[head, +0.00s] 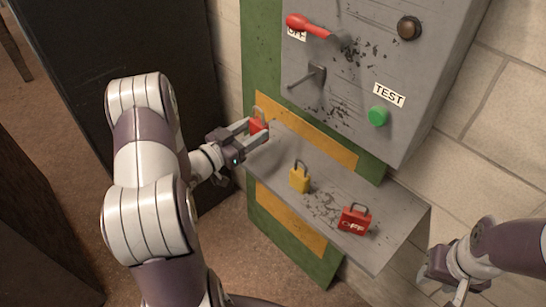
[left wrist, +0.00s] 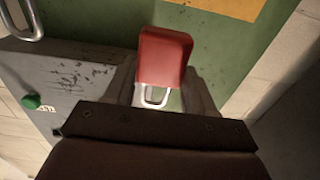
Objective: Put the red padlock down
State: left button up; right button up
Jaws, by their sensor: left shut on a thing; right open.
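The red padlock (head: 258,125) is between the fingers of my left gripper (head: 254,133), at the left end of the grey shelf (head: 390,245). I cannot tell whether it touches the shelf or the panel. In the left wrist view the padlock's red body (left wrist: 165,57) sits between the fingers, with its metal shackle (left wrist: 153,101) towards the palm. My left gripper is shut on it. My right gripper (head: 443,289) is open and empty at the lower right, apart from the shelf.
A yellow padlock (head: 299,180) stands mid-shelf. Above are a red lever (head: 312,27), a grey peg (head: 308,78), a green button (head: 377,117) and a dark knob (head: 409,28). Bare shelf lies between the locks.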

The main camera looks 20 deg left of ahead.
pick_arm(q)
jog(key=f, duration=0.7)
jog(key=shift+w+a+b, duration=0.15)
jog(key=shift+w+b, duration=0.05)
jog(key=shift+b, duration=0.2)
jog(key=shift+f, duration=0.15)
jog(key=o, duration=1.2)
jog(key=v, duration=1.2)
